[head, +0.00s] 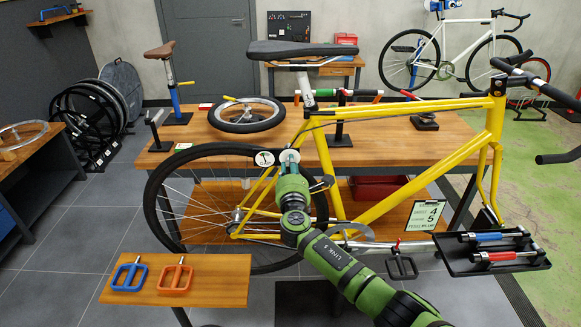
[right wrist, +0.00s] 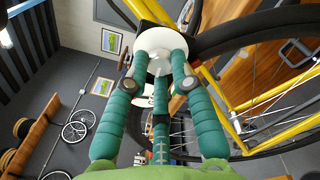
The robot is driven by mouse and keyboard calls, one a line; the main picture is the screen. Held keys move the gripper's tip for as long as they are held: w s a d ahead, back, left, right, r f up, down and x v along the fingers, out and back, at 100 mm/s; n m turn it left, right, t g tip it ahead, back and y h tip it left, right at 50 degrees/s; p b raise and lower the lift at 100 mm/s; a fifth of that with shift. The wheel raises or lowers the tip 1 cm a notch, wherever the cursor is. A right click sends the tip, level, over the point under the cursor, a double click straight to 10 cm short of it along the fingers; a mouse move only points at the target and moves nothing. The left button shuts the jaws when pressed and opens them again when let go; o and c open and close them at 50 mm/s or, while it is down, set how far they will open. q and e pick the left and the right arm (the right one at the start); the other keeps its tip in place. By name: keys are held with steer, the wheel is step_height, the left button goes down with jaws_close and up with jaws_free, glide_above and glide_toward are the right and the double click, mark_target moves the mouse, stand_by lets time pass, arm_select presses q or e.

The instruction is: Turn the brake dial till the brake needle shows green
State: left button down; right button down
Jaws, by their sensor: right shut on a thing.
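The yellow bike (head: 408,184) stands on the stand by the bench, its rear wheel (head: 160,180) at the left. A small white round gauge (head: 264,158) with a dark needle mark sits near the top of the rear wheel; its colour zones are too small to read. My right gripper (head: 289,168) is just right of the gauge, shut on the pale brake dial (head: 289,156). In the right wrist view the green fingers (right wrist: 158,72) close around the hub of the white round dial (right wrist: 154,40), hiding part of it. My left gripper is out of view.
A small wooden shelf (head: 218,280) with blue (head: 129,276) and orange pedals (head: 175,279) is at front left. A black tray (head: 490,258) with red and blue tools is at right. The workbench (head: 400,135) lies behind the bike, with a loose wheel (head: 246,115) on it.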

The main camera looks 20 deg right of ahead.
steer(key=shift+r, duration=0.15)
steer(key=c, duration=1.1)
jaws_free()
steer(key=shift+o, duration=0.2)
steer(key=v, duration=1.2)
